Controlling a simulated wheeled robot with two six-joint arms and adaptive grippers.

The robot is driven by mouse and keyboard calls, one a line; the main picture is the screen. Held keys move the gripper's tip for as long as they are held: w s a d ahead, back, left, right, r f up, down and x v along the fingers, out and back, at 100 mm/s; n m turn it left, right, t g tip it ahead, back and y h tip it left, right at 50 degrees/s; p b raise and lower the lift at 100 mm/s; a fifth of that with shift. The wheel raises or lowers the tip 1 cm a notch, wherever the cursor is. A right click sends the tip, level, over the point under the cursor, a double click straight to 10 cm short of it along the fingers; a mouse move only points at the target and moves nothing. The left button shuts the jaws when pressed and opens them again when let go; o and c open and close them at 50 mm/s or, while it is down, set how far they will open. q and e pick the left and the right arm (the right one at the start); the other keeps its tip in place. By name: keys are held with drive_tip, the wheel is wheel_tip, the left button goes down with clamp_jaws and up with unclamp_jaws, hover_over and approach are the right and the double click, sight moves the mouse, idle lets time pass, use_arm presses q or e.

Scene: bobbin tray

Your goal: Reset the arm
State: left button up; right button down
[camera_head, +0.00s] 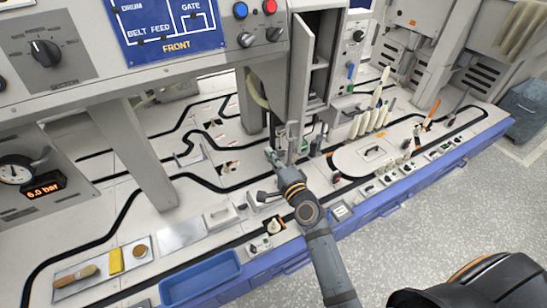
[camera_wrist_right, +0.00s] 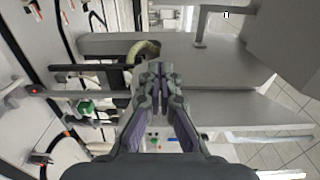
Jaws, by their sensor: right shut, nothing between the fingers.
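My right arm reaches up from the bottom of the head view. Its gripper (camera_head: 278,157) is in front of the grey cabinet with the open door, above the machine deck. In the right wrist view the gripper (camera_wrist_right: 158,72) shows its two fingers drawn together with nothing held between them. My left gripper is in neither view.
The tall open cabinet door (camera_head: 300,70) stands close behind the right gripper. A blue tray (camera_head: 201,278) sits at the front edge. White bobbins (camera_head: 358,122) stand upright on the right of the deck. A sponge (camera_head: 116,260) lies at the lower left.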

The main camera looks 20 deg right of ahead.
drive_tip(key=s+d+f+n+g, duration=0.1)
drive_tip(key=s+f+n+g, duration=0.3)
drive_tip(key=f, duration=0.8)
drive_tip(key=s+d+f+n+g+h, duration=0.15)
drive_tip(key=s+f, duration=0.45)
drive_tip(key=f, duration=0.7)
drive_tip(key=s+f+n+g, duration=0.4)
drive_tip(key=s+f, duration=0.1)
drive_tip(key=f, duration=0.7)
drive_tip(key=s+d+f+n+g+h, duration=0.1)
drive_tip(key=s+d+f+n+g, duration=0.15)
drive_tip(key=s+f, duration=0.45)
drive_tip(key=s+d+f+n+g, duration=0.2)
drive_tip(key=s+d+f, duration=0.2)
drive_tip(key=s, duration=0.7)
drive_tip(key=s+d+f+n+g+h, duration=0.1)
drive_tip(key=s+d+f+n+g, duration=0.15)
drive_tip(key=s+f, duration=0.45)
use_arm(q)
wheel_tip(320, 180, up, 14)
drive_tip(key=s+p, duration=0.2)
drive_tip(key=p, duration=1.2)
drive_tip(key=shift+p, duration=0.4)
use_arm(e)
drive_tip(key=s+r, duration=0.3)
drive_tip(key=r, duration=0.4)
drive_tip(key=s+r, duration=0.3)
drive_tip(key=r, duration=0.5)
drive_tip(key=shift+d+r, duration=0.25)
drive_tip(key=shift+d, duration=0.15)
